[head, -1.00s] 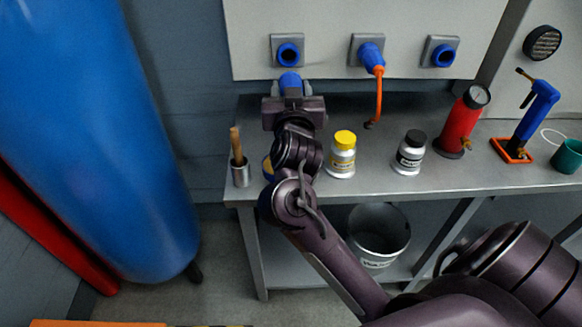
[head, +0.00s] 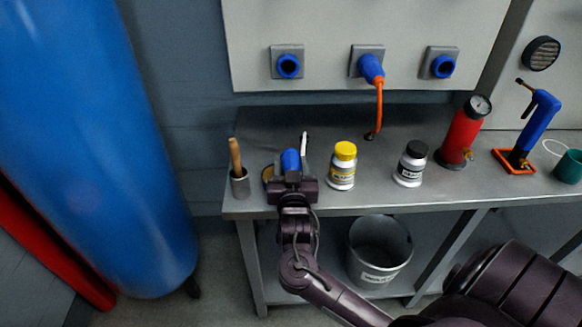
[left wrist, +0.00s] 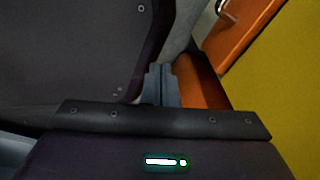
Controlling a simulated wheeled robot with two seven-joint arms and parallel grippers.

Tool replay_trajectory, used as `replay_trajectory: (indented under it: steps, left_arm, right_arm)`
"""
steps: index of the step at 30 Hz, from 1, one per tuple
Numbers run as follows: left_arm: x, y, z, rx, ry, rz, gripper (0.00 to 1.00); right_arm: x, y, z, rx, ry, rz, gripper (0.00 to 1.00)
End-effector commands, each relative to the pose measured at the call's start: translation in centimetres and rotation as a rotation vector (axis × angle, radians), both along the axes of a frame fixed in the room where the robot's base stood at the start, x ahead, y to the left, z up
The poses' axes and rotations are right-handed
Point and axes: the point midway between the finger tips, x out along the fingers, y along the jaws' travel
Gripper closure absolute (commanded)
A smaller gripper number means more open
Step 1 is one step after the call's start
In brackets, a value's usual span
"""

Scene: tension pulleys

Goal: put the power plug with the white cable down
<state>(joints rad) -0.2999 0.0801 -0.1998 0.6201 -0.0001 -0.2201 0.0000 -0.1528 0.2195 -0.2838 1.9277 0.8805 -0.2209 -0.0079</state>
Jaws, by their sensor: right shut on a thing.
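The blue power plug (head: 290,160) is held between the fingers of my right gripper (head: 291,166), low over the front left part of the workbench (head: 262,130). A short piece of white cable (head: 304,143) shows just right of the plug. I cannot tell whether the plug touches the bench top. My left gripper (left wrist: 161,86) shows only in the left wrist view, with its fingers together and nothing seen between them.
A cup with a wooden-handled tool (head: 239,180) stands left of my right gripper, and a yellow-capped bottle (head: 342,167) stands close on its right. A black-capped bottle (head: 410,164) is further right. On the wall, another blue plug with an orange cable (head: 371,69) sits in the middle socket.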

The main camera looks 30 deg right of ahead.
Motion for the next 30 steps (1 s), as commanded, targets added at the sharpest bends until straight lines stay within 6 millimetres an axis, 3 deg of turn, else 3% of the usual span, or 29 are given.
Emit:
replay_trajectory:
  steps: [21, 22, 27, 30]
  left_arm:
    - [0.0, 0.0, -0.5, 0.0, 0.0, 0.0, 1.0]
    - [0.0, 0.0, -0.5, 0.0, 0.0, 0.0, 1.0]
    - [0.0, 0.0, -0.5, 0.0, 0.0, 0.0, 1.0]
    - [0.0, 0.0, -0.5, 0.0, 0.0, 0.0, 1.0]
  right_arm:
    - [0.0, 0.0, -1.5, 0.002, -0.002, -0.001, 0.9]
    - [0.0, 0.0, -1.5, 0.002, -0.001, 0.0, 0.52]
    - [0.0, 0.0, -1.5, 0.001, -0.002, 0.0, 0.32]
    - [0.0, 0.0, -1.5, 0.001, -0.002, 0.0, 0.32]
